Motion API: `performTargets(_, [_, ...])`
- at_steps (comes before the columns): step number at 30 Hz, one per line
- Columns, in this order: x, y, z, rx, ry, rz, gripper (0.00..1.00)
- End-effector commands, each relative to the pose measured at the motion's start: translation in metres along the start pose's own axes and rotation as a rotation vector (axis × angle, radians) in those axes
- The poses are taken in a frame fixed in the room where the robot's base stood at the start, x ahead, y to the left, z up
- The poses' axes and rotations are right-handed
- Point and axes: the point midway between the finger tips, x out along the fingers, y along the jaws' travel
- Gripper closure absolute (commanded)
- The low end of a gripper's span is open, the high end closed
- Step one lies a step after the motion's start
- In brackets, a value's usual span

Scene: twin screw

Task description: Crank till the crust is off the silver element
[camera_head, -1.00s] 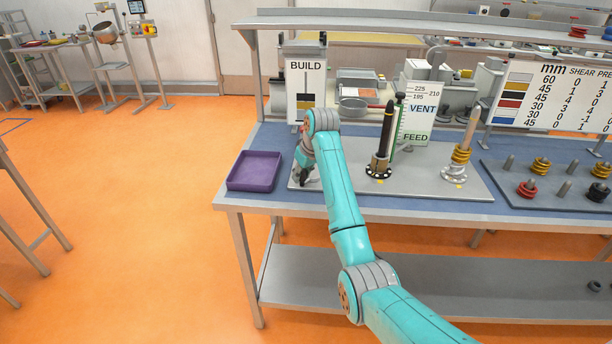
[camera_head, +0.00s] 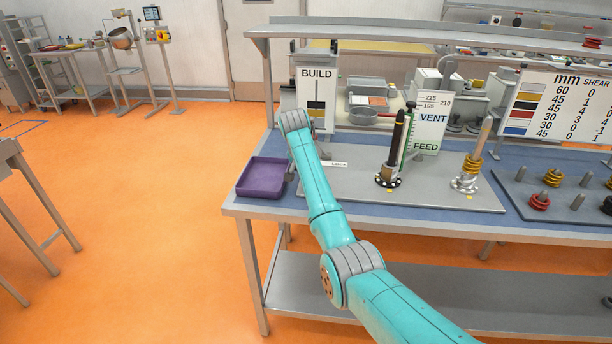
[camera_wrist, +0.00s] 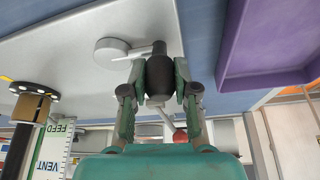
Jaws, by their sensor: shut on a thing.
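In the wrist view my gripper (camera_wrist: 160,78) is shut on a black crank knob (camera_wrist: 160,70). A thin crank arm (camera_wrist: 137,52) runs from the knob to a round grey hub (camera_wrist: 112,48) on the grey base plate.
A purple tray (camera_head: 247,190) lies left of the plate. A green VENT/FEED gauge (camera_head: 408,135) stands beside the black rod. A BUILD board (camera_head: 316,100) stands behind my wrist. A peg board (camera_head: 562,208) with rings is at the right.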

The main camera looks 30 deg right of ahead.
Motion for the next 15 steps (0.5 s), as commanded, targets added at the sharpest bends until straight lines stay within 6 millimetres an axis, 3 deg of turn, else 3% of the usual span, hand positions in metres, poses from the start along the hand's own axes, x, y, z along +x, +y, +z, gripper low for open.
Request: performTargets(15, [0.009,0.000,-0.023,0.409,-0.001,0.170,1.00])
